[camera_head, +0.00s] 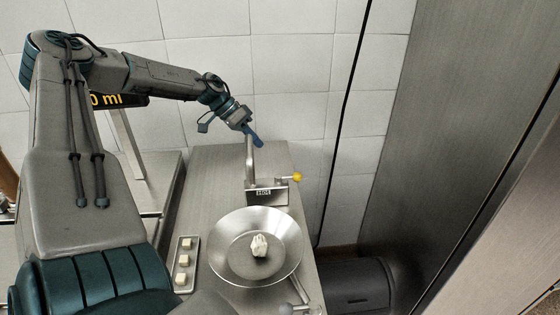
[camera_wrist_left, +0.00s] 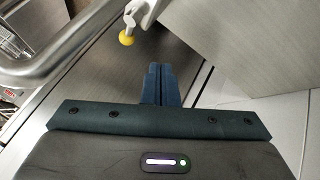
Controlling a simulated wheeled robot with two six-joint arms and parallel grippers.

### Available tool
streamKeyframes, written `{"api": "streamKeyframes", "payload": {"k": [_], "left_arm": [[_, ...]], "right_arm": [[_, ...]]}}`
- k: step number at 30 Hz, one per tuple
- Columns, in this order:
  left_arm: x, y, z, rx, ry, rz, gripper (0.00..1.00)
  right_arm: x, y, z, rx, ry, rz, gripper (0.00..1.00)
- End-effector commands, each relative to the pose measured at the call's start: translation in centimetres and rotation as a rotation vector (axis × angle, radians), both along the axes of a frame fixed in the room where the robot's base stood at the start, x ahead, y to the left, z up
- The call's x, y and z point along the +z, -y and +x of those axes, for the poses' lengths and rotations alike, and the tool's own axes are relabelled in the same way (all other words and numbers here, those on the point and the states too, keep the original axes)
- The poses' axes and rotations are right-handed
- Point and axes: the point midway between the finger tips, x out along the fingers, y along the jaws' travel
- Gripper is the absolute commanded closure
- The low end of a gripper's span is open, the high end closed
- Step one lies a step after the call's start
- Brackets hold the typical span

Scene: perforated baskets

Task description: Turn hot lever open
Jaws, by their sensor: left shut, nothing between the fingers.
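The hot lever (camera_head: 296,176) is a short bar with a yellow ball end, sticking out to the right of a metal tap post above a plate marked HOT (camera_head: 264,192). Its yellow ball also shows in the left wrist view (camera_wrist_left: 126,37), up and left of the fingertips. The tap's metal post (camera_head: 249,155) rises on the counter. My left gripper (camera_head: 258,141) is shut and empty beside the top of the post, above and left of the lever and apart from its ball. Its blue fingers (camera_wrist_left: 161,72) are together. My right gripper is not in view.
A round steel dish (camera_head: 222,262) holding a white lump (camera_head: 260,245) stands in front of the tap. A small tray (camera_head: 194,242) with white cubes is to its left. A curved metal tube (camera_wrist_left: 60,62) crosses the wrist view's left. A tiled wall (camera_head: 290,62) stands behind.

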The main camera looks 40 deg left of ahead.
Motion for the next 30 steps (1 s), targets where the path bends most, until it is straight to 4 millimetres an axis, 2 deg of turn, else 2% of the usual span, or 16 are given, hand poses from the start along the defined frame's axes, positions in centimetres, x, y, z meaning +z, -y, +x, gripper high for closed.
{"api": "streamKeyframes", "payload": {"k": [5,19,21,24,30], "left_arm": [[-1.6,0.9,0.6,-0.002,-0.004,0.002,1.0],[-8.1,5.4,3.6,-0.003,-0.003,0.003,1.0],[-6.8,6.7,3.4,-0.004,0.002,0.0,1.0],[-6.7,7.9,3.3,-0.003,0.002,-0.001,1.0],[-6.6,9.0,3.2,-0.001,0.003,0.0,1.0]], "right_arm": [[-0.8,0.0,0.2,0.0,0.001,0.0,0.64],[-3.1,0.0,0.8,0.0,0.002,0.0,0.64],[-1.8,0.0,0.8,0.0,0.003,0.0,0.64],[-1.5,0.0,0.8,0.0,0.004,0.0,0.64],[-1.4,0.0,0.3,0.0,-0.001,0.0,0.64]]}}
